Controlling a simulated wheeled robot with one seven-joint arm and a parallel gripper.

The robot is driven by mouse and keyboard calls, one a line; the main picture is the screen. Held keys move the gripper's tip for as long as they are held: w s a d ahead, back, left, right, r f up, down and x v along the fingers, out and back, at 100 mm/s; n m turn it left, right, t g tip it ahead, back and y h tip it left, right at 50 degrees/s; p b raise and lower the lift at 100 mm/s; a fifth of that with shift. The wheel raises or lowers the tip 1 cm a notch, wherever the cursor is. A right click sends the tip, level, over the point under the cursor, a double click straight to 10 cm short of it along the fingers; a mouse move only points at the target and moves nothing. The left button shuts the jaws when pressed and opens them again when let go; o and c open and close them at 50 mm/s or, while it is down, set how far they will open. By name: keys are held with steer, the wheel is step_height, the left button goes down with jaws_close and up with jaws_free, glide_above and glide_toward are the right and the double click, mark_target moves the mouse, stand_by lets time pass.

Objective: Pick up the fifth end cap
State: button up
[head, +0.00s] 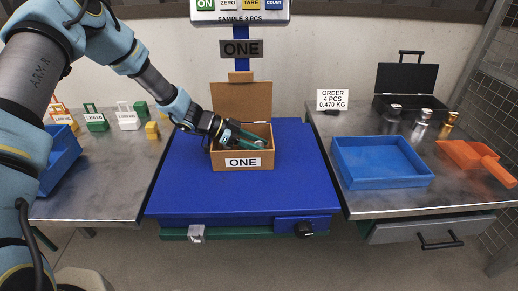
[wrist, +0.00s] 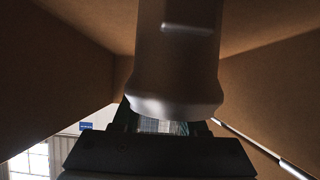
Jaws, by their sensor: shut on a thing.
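My gripper (head: 256,140) reaches down into the open brown box labelled ONE (head: 215,160), which stands on the blue scale platform (head: 180,190). In the wrist view, a smooth grey end cap (wrist: 180,60) with a flared rim fills the upper middle, between the jaws (wrist: 160,124). My gripper is shut on it. The box walls surround the end cap on both sides in that view. In the head view the gripper and the box rim mostly hide the box's contents, so I cannot tell how many caps lie inside.
A blue tray (head: 382,184) stands on the right bench, with metal weights (head: 420,124), an orange scoop (head: 490,168) and a black case (head: 405,80) near it. An order card (head: 332,100) reads 4 PCS.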

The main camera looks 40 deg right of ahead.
jaws_close()
